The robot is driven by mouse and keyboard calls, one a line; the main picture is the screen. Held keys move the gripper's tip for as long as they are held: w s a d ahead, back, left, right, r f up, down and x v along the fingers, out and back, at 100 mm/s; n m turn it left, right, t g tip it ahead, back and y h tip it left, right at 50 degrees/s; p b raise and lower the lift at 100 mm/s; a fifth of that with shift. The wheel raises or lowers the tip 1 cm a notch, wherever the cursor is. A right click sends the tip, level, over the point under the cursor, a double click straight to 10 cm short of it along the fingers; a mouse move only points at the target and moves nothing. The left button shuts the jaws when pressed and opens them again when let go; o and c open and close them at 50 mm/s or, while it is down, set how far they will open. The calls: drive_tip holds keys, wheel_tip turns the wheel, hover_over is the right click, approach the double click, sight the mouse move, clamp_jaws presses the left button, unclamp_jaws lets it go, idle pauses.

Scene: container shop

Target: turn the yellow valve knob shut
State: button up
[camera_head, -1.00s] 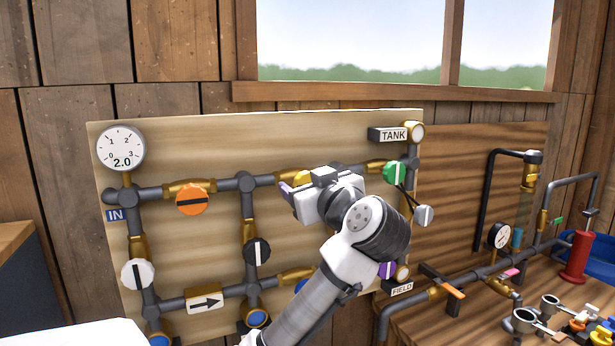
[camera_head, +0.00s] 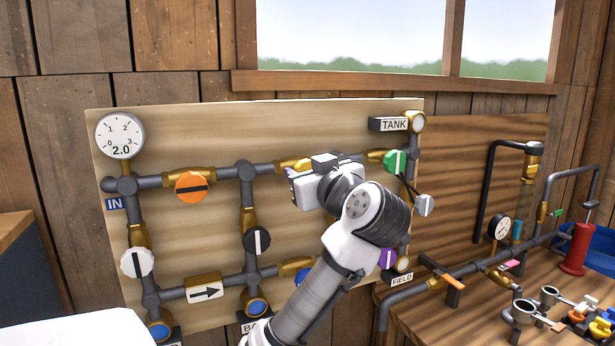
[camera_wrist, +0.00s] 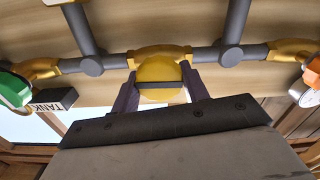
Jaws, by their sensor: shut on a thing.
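The yellow valve knob (camera_wrist: 158,73) shows in the wrist view, round with a dark bar across its face. The bar lies roughly along the pipe behind it. My gripper (camera_wrist: 159,71) is shut on the knob, with one dark purple finger on each side of it. In the head view my gripper (camera_head: 291,183) is at the upper pipe of the board and hides the knob. The brass valve body (camera_head: 292,166) shows just above my gripper there.
On the board are an orange knob (camera_head: 191,187), a green knob (camera_head: 395,161), a white knob (camera_head: 137,262), a black knob (camera_head: 257,240) and a purple knob (camera_head: 387,258). A gauge (camera_head: 120,136) reads 2.0. A second piped board stands at right.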

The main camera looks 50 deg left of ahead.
drive_tip(key=shift+w+f+m+b, duration=0.1)
drive_tip(key=shift+f+m+b, duration=0.2)
drive_tip(key=shift+m+b, duration=1.1)
drive_tip(key=shift+r+m+b, duration=0.2)
drive_tip(key=shift+m+b, duration=0.5)
drive_tip(key=shift+m, duration=0.2)
drive_tip(key=m, duration=0.2)
drive_tip(key=shift+m, duration=0.4)
drive_tip(key=m, duration=0.5)
drive_tip(key=shift+w+m, duration=0.1)
drive_tip(key=shift+m, duration=2.4)
drive_tip(key=o, duration=1)
drive_tip(key=shift+d, duration=0.1)
